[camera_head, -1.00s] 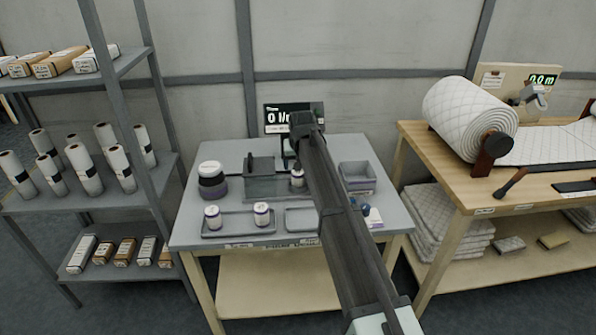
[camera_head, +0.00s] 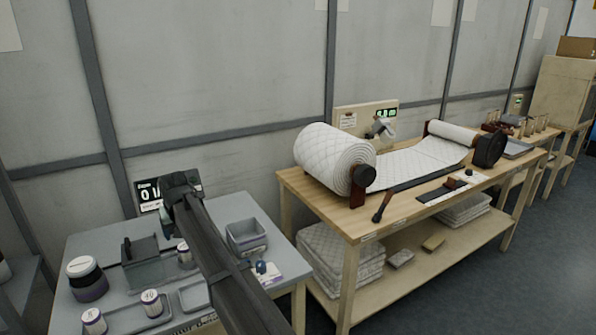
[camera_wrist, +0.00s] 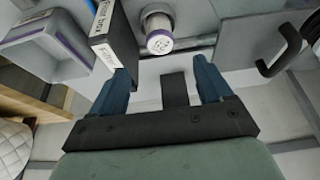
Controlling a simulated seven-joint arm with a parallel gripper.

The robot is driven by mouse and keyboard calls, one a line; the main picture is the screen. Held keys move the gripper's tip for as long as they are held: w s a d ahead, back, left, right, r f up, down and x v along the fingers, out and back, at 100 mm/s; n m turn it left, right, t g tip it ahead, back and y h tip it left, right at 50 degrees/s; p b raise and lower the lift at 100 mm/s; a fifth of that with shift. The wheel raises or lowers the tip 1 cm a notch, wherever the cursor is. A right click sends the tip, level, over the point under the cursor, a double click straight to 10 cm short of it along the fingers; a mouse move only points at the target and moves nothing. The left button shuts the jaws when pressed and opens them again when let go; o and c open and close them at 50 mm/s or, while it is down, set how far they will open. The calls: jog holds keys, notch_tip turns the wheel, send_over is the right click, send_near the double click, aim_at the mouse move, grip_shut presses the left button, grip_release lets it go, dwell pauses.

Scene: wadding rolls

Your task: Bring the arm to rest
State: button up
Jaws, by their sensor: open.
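My gripper (camera_wrist: 162,92) is open in the wrist view, its two blue fingers apart with nothing between them. In the head view my dark arm reaches from the lower middle up to the left, over the grey table (camera_head: 222,208). In the wrist view a white jar with a purple band (camera_wrist: 159,32) stands beyond the fingertips. A dark labelled block (camera_wrist: 110,42) is close to the left finger, and I cannot tell whether they touch.
A grey bin (camera_head: 246,236) stands right of my arm. A tray (camera_head: 138,317) with jars is at the front left. A wooden bench (camera_head: 300,186) to the right holds a large quilted wadding roll (camera_head: 328,155). A display (camera_head: 150,197) is behind my arm's end.

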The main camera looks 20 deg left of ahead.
jog(key=s+d+f+n+g+h, duration=0.3)
jog(key=s+d+f, duration=1)
jog(key=s, duration=0.4)
jog(key=w+d+f+m+g+h, duration=0.1)
jog(key=d+f+m, duration=0.1)
jog(key=d+f, duration=0.95)
jog(key=d+f+m+g, duration=0.1)
jog(key=d+f+m, duration=0.1)
jog(key=d+f, duration=0.95)
jog(key=w+d+f+m+g+h, duration=0.15)
jog(key=d+f, duration=0.55)
jog(key=d, duration=0.9)
jog(key=s+d+f+m+g+y, duration=0.1)
jog(key=s+d+f+m, duration=0.2)
jog(key=s+d, duration=0.7)
jog(key=s+d+f+m+g+y, duration=0.1)
jog(key=s+d+f+m+g, duration=0.1)
jog(key=s+d+f, duration=0.6)
jog(key=s+d+m, duration=0.1)
jog(key=s+d, duration=0.1)
jog(key=s, duration=0.4)
jog(key=shift+d+f+m+g, duration=0.1)
jog(key=shift+m+g, duration=0.15)
